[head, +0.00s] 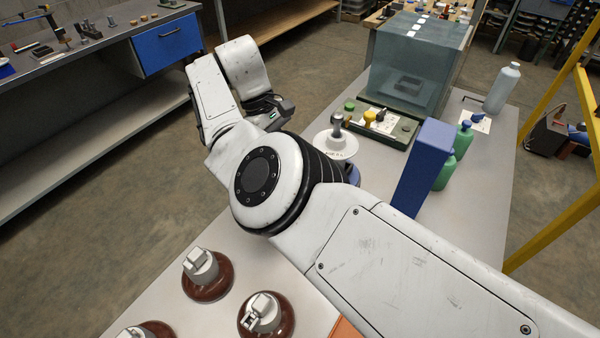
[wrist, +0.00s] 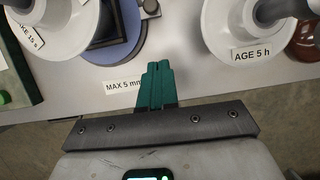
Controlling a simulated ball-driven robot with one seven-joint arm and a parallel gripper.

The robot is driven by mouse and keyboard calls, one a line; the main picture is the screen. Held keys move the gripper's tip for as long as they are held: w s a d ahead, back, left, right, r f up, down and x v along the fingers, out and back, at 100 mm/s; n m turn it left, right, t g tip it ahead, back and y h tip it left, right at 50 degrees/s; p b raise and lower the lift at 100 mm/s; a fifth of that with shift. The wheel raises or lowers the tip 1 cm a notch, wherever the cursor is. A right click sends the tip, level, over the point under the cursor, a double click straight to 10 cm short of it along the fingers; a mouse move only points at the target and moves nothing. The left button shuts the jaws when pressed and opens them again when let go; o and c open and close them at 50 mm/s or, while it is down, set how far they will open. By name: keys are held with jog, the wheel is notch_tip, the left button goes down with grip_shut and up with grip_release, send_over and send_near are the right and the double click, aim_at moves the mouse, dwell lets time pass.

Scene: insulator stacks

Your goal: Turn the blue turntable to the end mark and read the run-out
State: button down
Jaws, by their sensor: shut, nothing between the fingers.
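The blue turntable (wrist: 125,48) is at the upper left of the wrist view, with a dark square-edged part on it that is cut off by the frame's top. In the head view only a sliver of blue (head: 353,174) shows beside my arm. My gripper (wrist: 158,66) has its green fingers shut together and empty, pointing at the table just right of the turntable's rim; contact cannot be told. A "MAX 5 mm" label (wrist: 122,86) lies left of the fingers. A small grey metal part (wrist: 150,8) stands at the top. No end mark or run-out reading can be made out.
Brown insulators (head: 207,276) stand in front. A blue upright block (head: 421,170), green bottles (head: 463,140) and a clear tank (head: 410,70) crowd the right side.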

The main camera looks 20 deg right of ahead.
jog(key=x, duration=0.4)
jog(key=shift+s+d+f+p, duration=0.15)
jog(key=shift+s+f+p, duration=0.1)
jog(key=shift+p, duration=0.15)
jog(key=shift+s+d+p, duration=0.35)
jog(key=shift+s+d, duration=0.15)
jog(key=shift+s, duration=0.25)
jog(key=shift+s+d+p, duration=0.3)
jog(key=shift+s+d, duration=0.2)
jog(key=shift+s, duration=0.25)
jog(key=shift+d+p, duration=0.2)
jog(key=shift+p, duration=0.15)
